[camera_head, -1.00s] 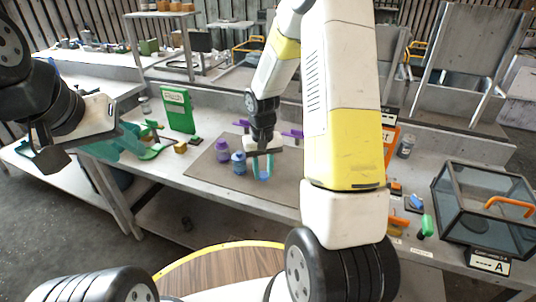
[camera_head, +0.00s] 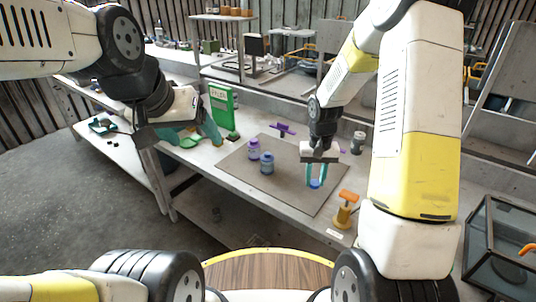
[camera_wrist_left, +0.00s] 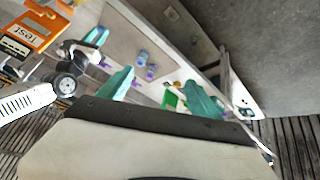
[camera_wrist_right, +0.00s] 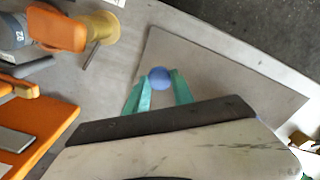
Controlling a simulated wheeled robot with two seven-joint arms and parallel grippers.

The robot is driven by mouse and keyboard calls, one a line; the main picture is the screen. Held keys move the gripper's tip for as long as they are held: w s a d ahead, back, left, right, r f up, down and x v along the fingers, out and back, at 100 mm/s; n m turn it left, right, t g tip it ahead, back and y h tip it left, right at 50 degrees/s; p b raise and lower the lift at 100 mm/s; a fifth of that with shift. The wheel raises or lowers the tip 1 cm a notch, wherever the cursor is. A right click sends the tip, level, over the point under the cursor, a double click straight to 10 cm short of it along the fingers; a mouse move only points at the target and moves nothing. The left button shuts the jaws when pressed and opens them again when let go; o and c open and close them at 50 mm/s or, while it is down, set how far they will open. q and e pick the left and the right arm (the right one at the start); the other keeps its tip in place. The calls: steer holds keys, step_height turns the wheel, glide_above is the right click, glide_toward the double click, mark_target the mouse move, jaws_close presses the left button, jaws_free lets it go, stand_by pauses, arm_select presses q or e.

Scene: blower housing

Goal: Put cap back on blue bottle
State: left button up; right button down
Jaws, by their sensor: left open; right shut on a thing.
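The blue bottle (camera_head: 267,163) stands upright on the brown mat (camera_head: 243,172), beside a purple bottle (camera_head: 254,149). My right gripper (camera_head: 316,180) points down over the right part of the mat. It is shut on a round blue cap (camera_wrist_right: 160,77), held between its teal fingertips; the cap also shows in the head view (camera_head: 315,184). The cap is apart from the blue bottle, to its right. My left gripper (camera_head: 200,135) is open and empty, left of the mat near the green sign. Both bottles also show small in the left wrist view (camera_wrist_left: 143,57).
A green sign (camera_head: 221,106) stands at the table's back left. A purple-handled item (camera_head: 283,129) lies behind the mat. An orange-topped yellow item (camera_head: 345,209) stands right of the mat, close to my right arm. A glass case (camera_head: 500,240) is at the far right.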

arm_select(q)
steer(key=w+f+m+t, duration=0.15)
steer(key=w+f, duration=0.35)
steer(key=w, duration=0.5)
steer(key=w+f+m+t, duration=0.1)
steer(key=w+f+m, duration=0.1)
steer(key=w+f, duration=0.55)
arm_select(e)
steer(key=w+a+r+m, duration=0.2)
steer(key=w+a, duration=0.2)
steer(key=w, duration=0.1)
steer(key=w+a+r+m, duration=0.2)
steer(key=w+a+r, duration=0.1)
steer(key=w+a, duration=0.2)
steer(key=w+a+r+m, duration=0.2)
steer(key=w+a+r, duration=0.1)
steer(key=w+a, duration=0.2)
steer(key=shift+w+a+r+m, duration=0.25)
steer(key=shift+w+m, duration=0.05)
arm_select(q)
steer(key=m+t+h, duration=0.2)
steer(key=m+h, duration=0.1)
steer(key=h, duration=0.3)
glide_toward(263, 162)
steer(key=shift+w+d+f, duration=0.15)
steer(key=shift+w+d, duration=0.05)
steer(key=shift+w, duration=0.2)
arm_select(e)
steer(key=shift+a+r, duration=0.2)
steer(key=shift+a, duration=0.1)
